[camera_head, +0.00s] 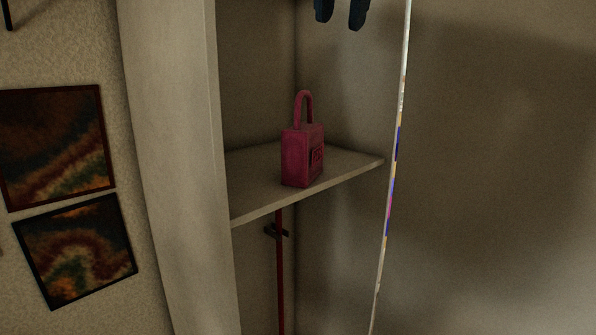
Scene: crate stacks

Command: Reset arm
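My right gripper (341,14) hangs in from the top edge of the head view, with only its two dark fingertips showing. The fingers are apart with nothing between them, so it is open and empty. It is above a red padlock-shaped object (302,156) in the picture and apart from it. My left gripper does not show. The rest of both arms is out of view.
The red object stands upright on a shelf (256,200) inside a tall cabinet with a pale side panel (180,150). A thin red pole (281,280) is below the shelf. A narrow multicoloured edge (392,170) runs down the right. Two framed pictures (55,145) (75,250) hang left.

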